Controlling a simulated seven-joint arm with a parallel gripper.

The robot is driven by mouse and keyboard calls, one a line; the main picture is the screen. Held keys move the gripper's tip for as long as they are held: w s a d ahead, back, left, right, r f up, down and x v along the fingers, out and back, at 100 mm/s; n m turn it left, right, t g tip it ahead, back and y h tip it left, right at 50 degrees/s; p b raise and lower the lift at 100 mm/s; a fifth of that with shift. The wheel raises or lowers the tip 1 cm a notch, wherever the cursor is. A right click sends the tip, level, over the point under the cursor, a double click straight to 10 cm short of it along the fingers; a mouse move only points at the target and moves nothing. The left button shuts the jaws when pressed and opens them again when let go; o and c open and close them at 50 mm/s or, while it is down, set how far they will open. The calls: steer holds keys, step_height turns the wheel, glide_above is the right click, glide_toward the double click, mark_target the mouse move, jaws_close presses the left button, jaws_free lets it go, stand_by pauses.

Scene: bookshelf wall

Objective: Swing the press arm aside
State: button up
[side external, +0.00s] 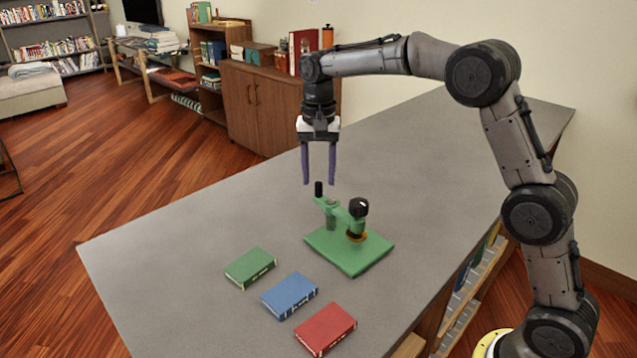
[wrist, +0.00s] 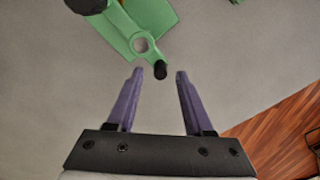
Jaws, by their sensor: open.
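A green press stands on the grey table, with a flat green base plate (side external: 365,258). Its green press arm (side external: 341,211) reaches across above the plate. A black upright handle (side external: 318,189) is at the arm's left end, and a black knob (side external: 358,207) is at the other end. In the wrist view the press arm (wrist: 130,35) shows at the top, with the handle (wrist: 160,70) at its tip. My gripper (side external: 319,183) is open and empty, fingers pointing down, just above the handle in the side view. In the wrist view the handle lies ahead of my purple fingertips (wrist: 159,72), apart from them.
A green book (side external: 250,268), a blue book (side external: 289,296) and a red book (side external: 325,329) lie flat on the table in front of the press. The table (side external: 180,240) is clear to the left. A wooden cabinet (side external: 257,105) stands behind it.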

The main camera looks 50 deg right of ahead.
steer(key=shift+f, duration=1.35)
steer(key=shift+c, duration=0.2)
jaws_close()
steer(key=shift+r, duration=0.1)
